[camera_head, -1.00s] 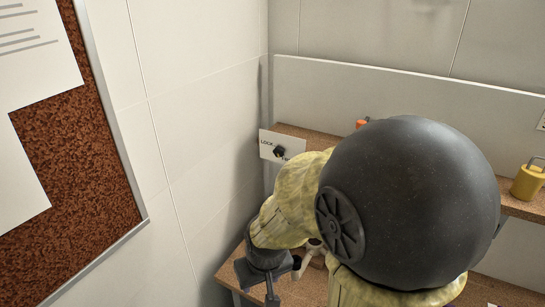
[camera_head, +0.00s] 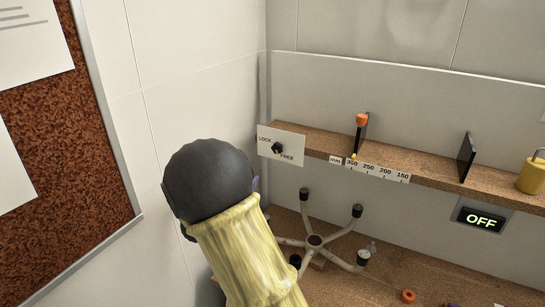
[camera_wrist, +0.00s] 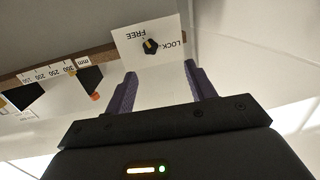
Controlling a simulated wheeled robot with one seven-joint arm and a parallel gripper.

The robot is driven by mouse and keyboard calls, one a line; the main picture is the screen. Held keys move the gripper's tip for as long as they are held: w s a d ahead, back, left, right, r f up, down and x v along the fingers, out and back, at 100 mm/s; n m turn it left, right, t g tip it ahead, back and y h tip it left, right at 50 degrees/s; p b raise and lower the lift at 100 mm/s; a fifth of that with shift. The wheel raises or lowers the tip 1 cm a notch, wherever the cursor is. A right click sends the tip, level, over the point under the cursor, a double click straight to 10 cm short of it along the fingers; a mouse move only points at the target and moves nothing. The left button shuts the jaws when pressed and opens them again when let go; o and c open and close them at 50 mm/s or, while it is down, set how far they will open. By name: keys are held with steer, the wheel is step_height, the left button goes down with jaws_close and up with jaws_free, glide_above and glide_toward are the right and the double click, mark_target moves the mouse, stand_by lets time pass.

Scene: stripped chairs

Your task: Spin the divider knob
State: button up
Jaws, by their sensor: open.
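A small black knob (camera_head: 278,148) sits on a white plate (camera_head: 268,136) marked LOCK and FREE, at the left end of the upper shelf. In the wrist view the knob (camera_wrist: 150,47) shows upside down with a yellowish mark; its exact setting is hard to read. An upright dark divider (camera_head: 364,133) with an orange top (camera_head: 362,119) stands on the shelf by a mm scale. My gripper (camera_wrist: 161,72) is open and empty, its purple fingers pointing toward the plate, apart from the knob. In the head view my dark wrist mostly hides the fingers.
The shelf (camera_head: 430,166) also holds a dark upright plate (camera_head: 466,157) and a yellow padlock (camera_head: 533,174). Below are an OFF display (camera_head: 480,219) and an upturned chair base (camera_head: 314,240) on a lower board. A wall and cork board (camera_head: 65,190) are at left.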

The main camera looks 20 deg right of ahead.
mark_target(276, 149)
steer(key=shift+s+d+r+m+g+h, duration=0.25)
steer(key=shift+s+m+g+h, duration=0.2)
steer(key=shift+h, duration=0.55)
steer(key=shift+w, duration=0.1)
steer(key=p+x, duration=0.5)
steer(key=x, duration=1.1)
steer(key=shift+w+d+r+p, duration=0.1)
steer(key=shift+w+r+p, duration=0.05)
steer(key=shift+p, duration=0.2)
steer(key=shift+w+d, duration=0.35)
steer(key=shift+d, duration=0.05)
steer(key=c, duration=1)
